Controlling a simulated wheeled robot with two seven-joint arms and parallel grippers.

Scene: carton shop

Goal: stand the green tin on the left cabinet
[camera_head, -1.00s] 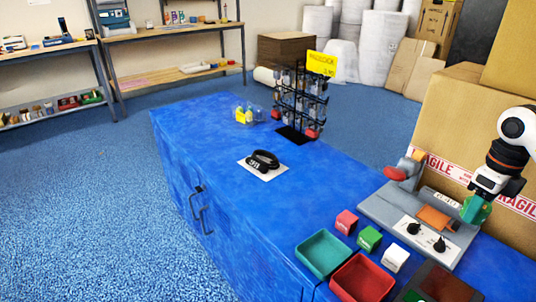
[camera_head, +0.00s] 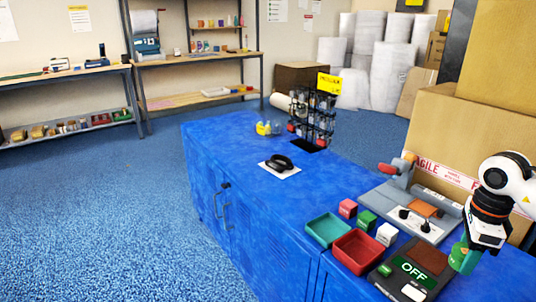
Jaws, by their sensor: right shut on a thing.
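My right gripper (camera_head: 468,246) comes in from the right edge and is shut on the green tin (camera_head: 464,261). The tin hangs below the gripper, to the right of the black device with the green "OFF" display; how high it is above the top there I cannot tell. The gripper's fingers are mostly hidden by the wrist and tin. The left cabinet (camera_head: 222,146) is the far-left part of the blue row, with a blue top and dark door handles. My left gripper is not in view.
A black roll on a white card (camera_head: 280,166), small yellow-and-clear items (camera_head: 268,128) and a wire rack (camera_head: 312,117) stand on the blue top. Green (camera_head: 327,230) and red (camera_head: 357,250) trays, small cubes, the OFF device (camera_head: 414,271) and a sealer (camera_head: 420,214) crowd the right. The near left top is bare.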

